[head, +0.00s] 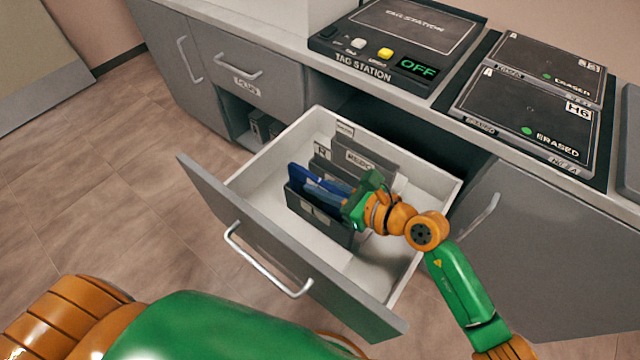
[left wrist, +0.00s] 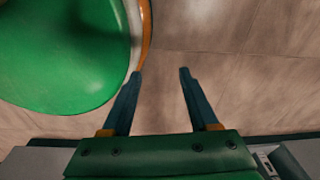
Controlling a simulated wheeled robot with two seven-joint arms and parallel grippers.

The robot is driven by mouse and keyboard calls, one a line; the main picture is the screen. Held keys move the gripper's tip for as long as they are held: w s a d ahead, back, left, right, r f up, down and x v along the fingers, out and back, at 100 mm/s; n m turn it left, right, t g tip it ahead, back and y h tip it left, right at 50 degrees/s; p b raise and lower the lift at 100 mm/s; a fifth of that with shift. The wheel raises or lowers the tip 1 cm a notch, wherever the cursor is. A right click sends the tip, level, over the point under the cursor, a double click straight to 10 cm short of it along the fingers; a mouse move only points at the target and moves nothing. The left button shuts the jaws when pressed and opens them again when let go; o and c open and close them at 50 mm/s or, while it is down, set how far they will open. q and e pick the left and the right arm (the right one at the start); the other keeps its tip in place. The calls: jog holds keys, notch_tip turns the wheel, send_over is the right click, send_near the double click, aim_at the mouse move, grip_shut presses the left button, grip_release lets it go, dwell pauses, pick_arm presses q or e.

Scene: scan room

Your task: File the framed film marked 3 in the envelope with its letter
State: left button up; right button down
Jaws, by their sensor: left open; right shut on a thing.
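My right gripper (head: 328,188) reaches into the open drawer from the right, in the head view. It is shut on a blue-framed film (head: 296,176), held at the front grey envelope (head: 318,215). The film's lower part is hidden behind that envelope's front; I cannot tell how deep it sits. No number on the film and no letter on the front envelope can be read. Behind it stands an envelope marked R (head: 322,150), with other grey envelopes (head: 368,152) further back. My left gripper (left wrist: 160,72) is open and empty over the floor in the left wrist view.
The white drawer (head: 250,178) is pulled out below the counter, its grey front (head: 275,255) toward me. A tag station (head: 385,45) reading OFF and panels reading ERASED (head: 525,115) are on the counter. The floor at left is clear.

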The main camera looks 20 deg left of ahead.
pick_arm(q)
jog(key=shift+w+a+f+b, duration=0.2)
jog(key=shift+w+f+b, duration=0.25)
jog(key=shift+f+b, duration=0.1)
jog(key=shift+w+a+f+b, duration=0.15)
jog(key=shift+w+f+b, duration=0.25)
jog(key=shift+f+b, duration=0.15)
pick_arm(e)
notch_tip(320, 180, down, 3)
jog(key=shift+r, duration=0.15)
jog(key=c, duration=0.8)
grip_release()
jog(key=shift+c, duration=0.2)
pick_arm(q)
jog(key=shift+s, duration=0.15)
jog(key=shift+a, duration=0.1)
jog(key=shift+s+d+r+p, duration=0.25)
jog(key=shift+s+r+p, duration=0.25)
jog(key=shift+p, duration=0.05)
pick_arm(e)
jog(key=v, duration=0.7)
pick_arm(q)
jog(key=shift+w, duration=0.15)
